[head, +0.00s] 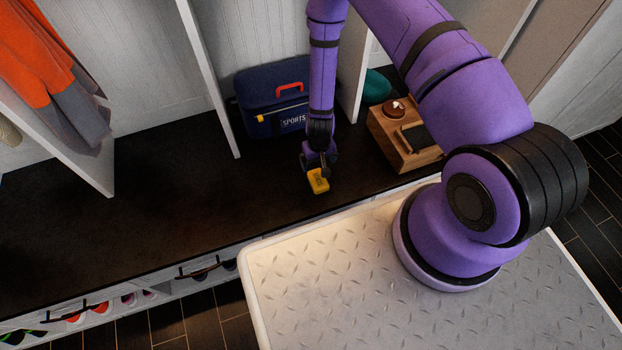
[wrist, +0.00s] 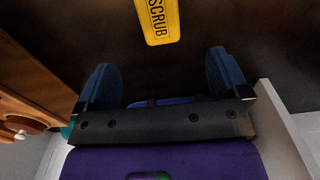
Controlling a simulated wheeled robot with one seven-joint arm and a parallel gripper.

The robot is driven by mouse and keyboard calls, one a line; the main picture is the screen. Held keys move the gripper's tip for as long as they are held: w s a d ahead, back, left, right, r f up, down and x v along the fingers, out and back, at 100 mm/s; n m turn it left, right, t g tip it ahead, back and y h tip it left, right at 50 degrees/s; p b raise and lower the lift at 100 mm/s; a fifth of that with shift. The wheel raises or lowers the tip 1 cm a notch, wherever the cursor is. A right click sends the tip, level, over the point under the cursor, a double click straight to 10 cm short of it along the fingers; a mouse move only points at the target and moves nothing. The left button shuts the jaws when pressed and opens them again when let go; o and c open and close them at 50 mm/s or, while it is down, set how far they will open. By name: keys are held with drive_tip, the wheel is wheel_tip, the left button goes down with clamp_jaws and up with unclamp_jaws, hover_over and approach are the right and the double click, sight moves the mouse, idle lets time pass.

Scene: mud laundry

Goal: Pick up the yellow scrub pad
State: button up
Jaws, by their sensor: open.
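The yellow scrub pad (head: 318,181) lies on the dark bench top, near its front edge. In the wrist view the pad (wrist: 158,20) shows at the top with the word SCRUB on it, its upper end cut off by the frame. My gripper (wrist: 155,80) is open, its two blue fingers spread apart with nothing between them. The pad is beyond the fingertips, roughly in line with the gap. In the head view my gripper (head: 318,163) is just behind the pad, partly hidden by my arm; I cannot tell its height above the bench.
A blue SPORTS bag (head: 268,98) stands at the back of the bench (head: 150,205). A wooden box (head: 388,135) with small items on top stands to the right. White dividers (head: 212,85) rise from the bench. The bench left of the pad is clear.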

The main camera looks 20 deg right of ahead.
sight(318, 179)
drive_tip(key=shift+s+a+f, duration=0.15)
drive_tip(key=shift+s+f, duration=0.05)
drive_tip(key=shift+f, duration=5.7)
drive_tip(key=c, duration=1)
